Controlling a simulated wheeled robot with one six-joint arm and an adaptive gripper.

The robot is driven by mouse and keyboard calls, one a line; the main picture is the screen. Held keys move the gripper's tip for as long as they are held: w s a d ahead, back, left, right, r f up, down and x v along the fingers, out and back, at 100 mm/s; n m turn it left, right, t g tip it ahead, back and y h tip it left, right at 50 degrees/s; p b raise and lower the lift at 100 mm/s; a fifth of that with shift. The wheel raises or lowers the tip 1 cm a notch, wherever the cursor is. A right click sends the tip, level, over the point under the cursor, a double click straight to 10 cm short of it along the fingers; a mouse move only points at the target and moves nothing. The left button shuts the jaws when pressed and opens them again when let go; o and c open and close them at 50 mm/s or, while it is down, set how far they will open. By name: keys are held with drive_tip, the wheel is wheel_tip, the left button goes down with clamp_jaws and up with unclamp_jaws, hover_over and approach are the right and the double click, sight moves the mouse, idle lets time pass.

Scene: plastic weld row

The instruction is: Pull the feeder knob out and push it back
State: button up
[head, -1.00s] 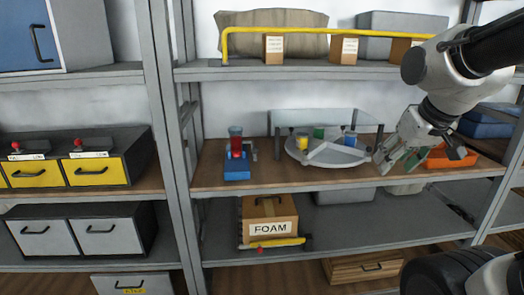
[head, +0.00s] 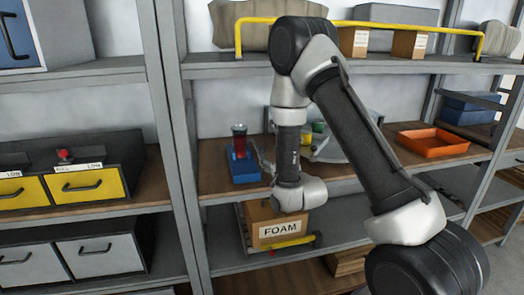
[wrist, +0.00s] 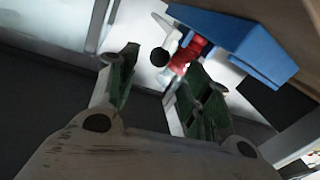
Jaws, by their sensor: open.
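The feeder has a blue base and a red upper part. In the head view its blue base (head: 243,167) stands on the wooden middle shelf, left of my arm. In the wrist view the blue base (wrist: 240,40) is at the upper right, with the red part (wrist: 188,54) beside it. A round black knob (wrist: 160,56) shows near a pale piece of the feeder. My gripper (wrist: 158,66) is open, and the knob appears in the gap between its fingertips. I cannot tell whether they touch it. In the head view my arm mostly hides the gripper.
A cardboard box marked FOAM (head: 279,229) is on the lower shelf below my wrist. An orange tray (head: 432,148) lies farther right. A yellow rail (head: 237,38) runs along the upper shelf.

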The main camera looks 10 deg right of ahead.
sight(264, 151)
drive_tip(key=w, duration=0.3)
drive_tip(key=w+a, duration=0.1)
drive_tip(key=w, duration=0.3)
drive_tip(key=shift+w+a, duration=0.2)
drive_tip(key=shift+w, duration=0.05)
clamp_jaws()
